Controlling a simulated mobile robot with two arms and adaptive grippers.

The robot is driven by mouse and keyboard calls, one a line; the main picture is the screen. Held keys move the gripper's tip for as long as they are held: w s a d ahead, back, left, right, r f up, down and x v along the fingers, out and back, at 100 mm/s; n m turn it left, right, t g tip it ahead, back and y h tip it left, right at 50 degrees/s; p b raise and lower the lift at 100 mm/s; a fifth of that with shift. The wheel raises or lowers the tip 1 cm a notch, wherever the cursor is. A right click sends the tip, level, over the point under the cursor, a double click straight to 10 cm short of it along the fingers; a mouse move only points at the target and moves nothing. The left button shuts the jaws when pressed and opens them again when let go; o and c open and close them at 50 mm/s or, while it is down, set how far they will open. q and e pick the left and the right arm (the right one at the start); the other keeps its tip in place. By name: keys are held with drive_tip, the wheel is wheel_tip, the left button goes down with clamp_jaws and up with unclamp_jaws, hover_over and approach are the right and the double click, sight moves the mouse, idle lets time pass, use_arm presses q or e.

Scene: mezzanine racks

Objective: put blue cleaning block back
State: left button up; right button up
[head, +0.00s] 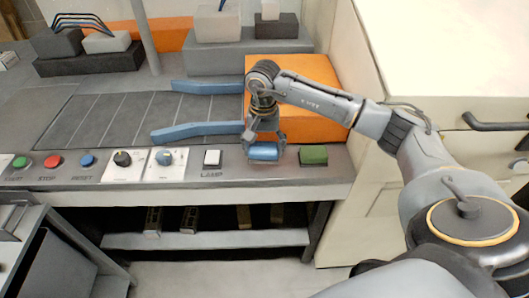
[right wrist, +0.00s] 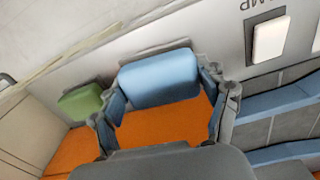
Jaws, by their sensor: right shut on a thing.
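The blue cleaning block (head: 263,152) is at the front edge of the grey console, between the lamp switch and a green block. In the right wrist view the blue block (right wrist: 160,78) sits between the two fingers of my right gripper (right wrist: 165,105). My right gripper (head: 265,143) is shut on it from above, with the fingers at its two ends. I cannot tell whether the block touches the console surface. My left gripper is not in view.
The green block (head: 314,155) lies close to the right. The white lamp switch (head: 212,158) is close to the left. An orange box (head: 320,127) stands behind, and blue rails (head: 195,131) run left of my arm. A pale cabinet (head: 455,60) bounds the right side.

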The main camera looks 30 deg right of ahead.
sight(264, 157)
drive_tip(key=shift+w+d+f, duration=0.25)
drive_tip(key=shift+d+f, duration=0.1)
drive_tip(key=shift+f, duration=0.15)
wheel_tip(264, 157, down, 2)
drive_tip(key=shift+f+p, duration=0.1)
drive_tip(key=shift+p, duration=0.75)
drive_tip(key=shift+f, duration=0.25)
drive_tip(key=shift+f+b, duration=0.35)
drive_tip(key=shift+b, duration=0.2)
drive_tip(key=o, duration=1.4)
drive_tip(key=shift+r, duration=0.1)
drive_tip(key=shift+o, duration=0.2)
